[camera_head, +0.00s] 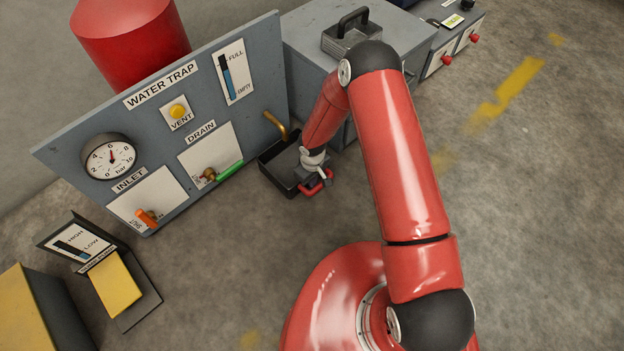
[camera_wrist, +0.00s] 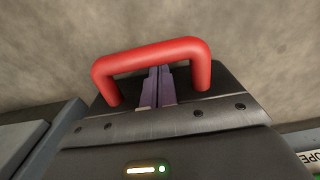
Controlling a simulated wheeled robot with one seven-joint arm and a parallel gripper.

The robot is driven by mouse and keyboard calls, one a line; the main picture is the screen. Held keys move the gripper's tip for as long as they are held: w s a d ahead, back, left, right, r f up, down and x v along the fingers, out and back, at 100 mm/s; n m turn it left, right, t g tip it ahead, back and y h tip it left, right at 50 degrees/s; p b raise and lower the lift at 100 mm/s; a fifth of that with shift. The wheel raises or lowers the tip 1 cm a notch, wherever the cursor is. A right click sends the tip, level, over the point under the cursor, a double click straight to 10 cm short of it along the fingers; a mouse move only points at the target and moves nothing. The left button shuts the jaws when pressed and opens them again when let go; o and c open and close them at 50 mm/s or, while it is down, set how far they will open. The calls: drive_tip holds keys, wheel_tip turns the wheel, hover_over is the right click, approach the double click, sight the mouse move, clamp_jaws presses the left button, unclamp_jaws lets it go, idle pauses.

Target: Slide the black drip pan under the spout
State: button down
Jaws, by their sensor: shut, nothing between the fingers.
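The black drip pan (camera_head: 279,178) sits on the floor against the right end of the water trap panel. Its red handle (camera_head: 318,187) is on its near right side and also shows in the wrist view (camera_wrist: 150,54). The brass spout (camera_head: 275,125) comes out of the panel and bends down by the pan's far edge; I cannot tell exactly how far the pan is beneath its tip. My gripper (camera_head: 322,176) is at the handle. In the wrist view its fingers (camera_wrist: 157,72) are shut and empty, between the handle's two legs. Whether they touch the bar is unclear.
The grey water trap panel (camera_head: 150,125) stands left of the pan. A grey cabinet (camera_head: 310,50) with a black-handled item (camera_head: 350,30) on top stands behind. A yellow pedal (camera_head: 115,285) is at lower left. Floor to the right is clear.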

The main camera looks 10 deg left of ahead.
drive_tip(key=shift+r, duration=0.1)
wheel_tip(320, 180, up, 10)
drive_tip(key=p, duration=0.5)
drive_tip(key=shift+p, duration=0.3)
drive_tip(key=d+r+m+t+p, duration=0.1)
drive_tip(key=d+r, duration=0.3)
drive_tip(key=r, duration=0.7)
drive_tip(key=d+r+m+t+h+p, duration=0.15)
drive_tip(key=d+r, duration=0.25)
drive_tip(key=r, duration=0.6)
drive_tip(key=d+r+m, duration=0.2)
drive_tip(key=d+r, duration=0.3)
drive_tip(key=r, duration=0.6)
drive_tip(key=s+d+r+m+t+p, duration=0.1)
drive_tip(key=s+d+r, duration=0.25)
drive_tip(key=r, duration=0.35)
drive_tip(key=s+d+r+m+t+p, duration=0.1)
drive_tip(key=s+d+r+m, duration=0.15)
drive_tip(key=s+r, duration=0.3)
drive_tip(key=s+d+r+m+p, duration=0.1)
drive_tip(key=s+r, duration=0.2)
drive_tip(key=s, duration=0.3)
drive_tip(key=s+d+r+t+y, duration=0.1)
drive_tip(key=s+d+r, duration=0.1)
drive_tip(key=s+r, duration=0.2)
drive_tip(key=s, duration=0.2)
drive_tip(key=shift+s+m+p, duration=0.3)
drive_tip(key=shift+m+p, duration=0.05)
drive_tip(key=shift+m, duration=0.05)
